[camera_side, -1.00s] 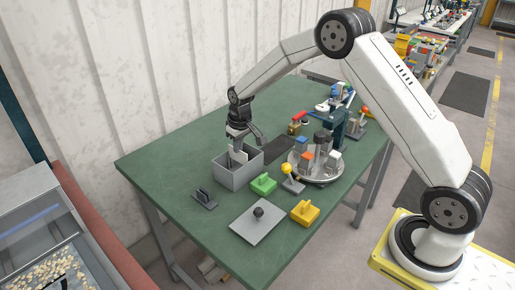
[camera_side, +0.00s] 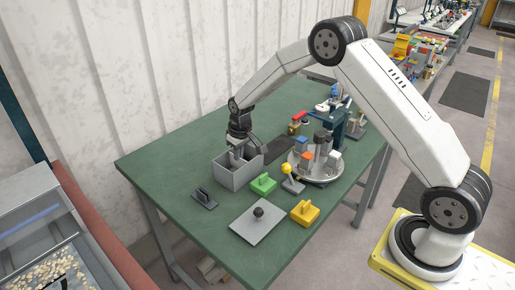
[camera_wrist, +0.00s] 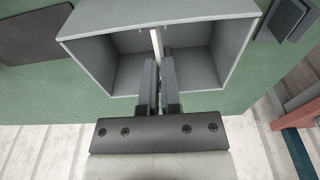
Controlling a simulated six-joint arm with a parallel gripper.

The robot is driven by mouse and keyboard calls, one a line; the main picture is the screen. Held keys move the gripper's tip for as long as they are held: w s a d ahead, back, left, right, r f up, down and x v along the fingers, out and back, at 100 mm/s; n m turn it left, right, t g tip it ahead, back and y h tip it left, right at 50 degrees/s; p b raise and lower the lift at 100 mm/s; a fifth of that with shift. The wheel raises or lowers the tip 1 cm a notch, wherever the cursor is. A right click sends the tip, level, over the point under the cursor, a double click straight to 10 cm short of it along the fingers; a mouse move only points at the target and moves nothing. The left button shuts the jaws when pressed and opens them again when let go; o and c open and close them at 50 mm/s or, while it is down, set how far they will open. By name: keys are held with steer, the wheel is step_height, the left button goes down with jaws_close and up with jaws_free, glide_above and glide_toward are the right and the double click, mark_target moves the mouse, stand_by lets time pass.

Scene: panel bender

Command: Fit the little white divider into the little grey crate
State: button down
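The small grey crate (camera_side: 236,177) stands open-topped near the far left edge of the green table. The white divider (camera_wrist: 156,41) shows in the wrist view as a thin upright strip across the middle of the crate, with space on both sides. My gripper (camera_wrist: 159,62) has its two fingers close together with the divider between them, reaching down inside the crate. In the side view my gripper (camera_side: 240,148) is at the crate's opening. The crate's front wall hides the divider's lower part there, so I cannot tell whether it touches the floor.
A dark grey handled piece (camera_side: 204,198) lies left of the crate. A grey plate with a black knob (camera_side: 248,228), a green piece (camera_side: 263,185) and a yellow piece (camera_side: 305,212) lie in front. A round grey turntable (camera_side: 322,173) with blocks stands right. The table's left front is clear.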

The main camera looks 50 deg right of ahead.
steer(key=shift+f, duration=1.05)
stand_by(0.7)
steer(key=shift+c, duration=2.1)
jaws_free()
steer(key=shift+r, duration=0.1)
steer(key=shift+r, duration=4.4)
steer(key=shift+s, duration=0.15)
steer(key=s+a+r, duration=0.1)
steer(key=s+a, duration=0.1)
steer(key=s, duration=1.1)
steer(key=s+a+r+t, duration=0.1)
steer(key=s+a, duration=0.2)
steer(key=s, duration=1)
steer(key=shift+a, duration=0.25)
